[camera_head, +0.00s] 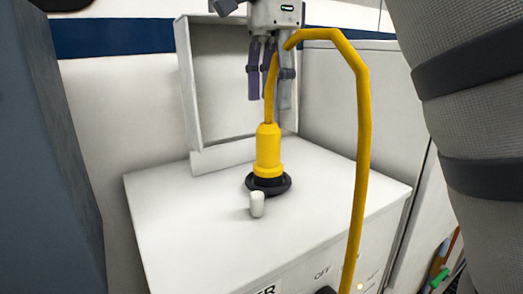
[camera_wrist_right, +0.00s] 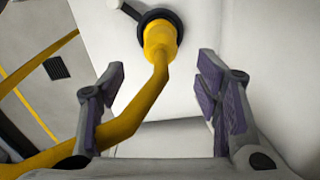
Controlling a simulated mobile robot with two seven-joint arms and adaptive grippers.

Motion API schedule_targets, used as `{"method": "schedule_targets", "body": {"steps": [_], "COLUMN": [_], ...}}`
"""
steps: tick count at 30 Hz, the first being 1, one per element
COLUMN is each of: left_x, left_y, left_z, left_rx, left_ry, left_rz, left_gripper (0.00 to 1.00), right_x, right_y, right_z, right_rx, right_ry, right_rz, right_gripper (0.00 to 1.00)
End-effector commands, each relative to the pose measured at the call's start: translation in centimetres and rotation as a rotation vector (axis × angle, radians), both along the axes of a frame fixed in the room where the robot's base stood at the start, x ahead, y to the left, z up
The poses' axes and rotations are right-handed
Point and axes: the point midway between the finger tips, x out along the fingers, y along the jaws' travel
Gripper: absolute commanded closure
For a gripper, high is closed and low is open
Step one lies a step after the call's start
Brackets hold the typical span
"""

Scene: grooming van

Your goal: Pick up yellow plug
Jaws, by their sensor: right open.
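The yellow plug (camera_head: 268,150) stands upright in a round black socket (camera_head: 268,184) on top of a white box (camera_head: 330,190). Its thick yellow cable (camera_head: 363,130) rises from the plug, arches near my gripper and drops down the front of the box. My right gripper (camera_head: 268,88) is above the plug, pointing down, open and not holding it. In the right wrist view the plug (camera_wrist_right: 160,42) lies beyond the open fingers (camera_wrist_right: 160,95), and the cable runs back past the left finger. My left gripper is not in view.
An upright open white lid or panel (camera_head: 225,90) rises behind the plug. A dark grey-blue surface (camera_head: 45,150) fills the left edge. The box top is otherwise clear.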

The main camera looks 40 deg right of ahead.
Motion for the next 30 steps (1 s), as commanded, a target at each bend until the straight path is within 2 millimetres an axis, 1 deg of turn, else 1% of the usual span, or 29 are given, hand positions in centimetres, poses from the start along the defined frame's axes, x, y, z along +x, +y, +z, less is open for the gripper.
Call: {"method": "schedule_targets", "body": {"steps": [3,7,13,16,22,23,24,26,27,30], "left_x": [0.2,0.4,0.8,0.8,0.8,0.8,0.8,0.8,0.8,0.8], "left_y": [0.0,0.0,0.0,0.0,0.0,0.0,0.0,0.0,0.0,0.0], "left_z": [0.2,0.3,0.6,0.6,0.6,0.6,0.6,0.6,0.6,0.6], "left_rx": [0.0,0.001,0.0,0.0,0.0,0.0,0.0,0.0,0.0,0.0], "left_ry": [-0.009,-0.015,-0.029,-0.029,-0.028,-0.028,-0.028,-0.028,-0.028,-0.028], "left_rz": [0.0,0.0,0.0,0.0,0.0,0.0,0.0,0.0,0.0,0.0], "left_gripper": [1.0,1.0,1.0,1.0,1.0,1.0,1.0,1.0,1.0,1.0], "right_x": [-0.1,-0.1,-0.2,-0.2,-0.1,-0.1,-0.1,-0.1,-0.1,-0.1], "right_y": [0.0,0.1,0.4,0.4,0.4,0.4,0.4,0.4,0.4,0.4], "right_z": [-2.1,-3.6,-7.4,-8.3,-8.4,-8.4,-8.4,-8.4,-8.4,-8.4], "right_rx": [0.0,0.0,0.0,0.0,0.0,0.0,0.0,0.0,0.0,0.0], "right_ry": [0.001,0.0,0.001,0.0,-0.001,0.0,0.0,0.0,0.0,0.0], "right_rz": [0.001,0.001,0.001,0.002,0.003,0.003,0.003,0.003,0.002,0.002], "right_gripper": [0.42,0.42,0.42,0.42,0.42,0.49,0.58,0.72,0.81,1.0]}}
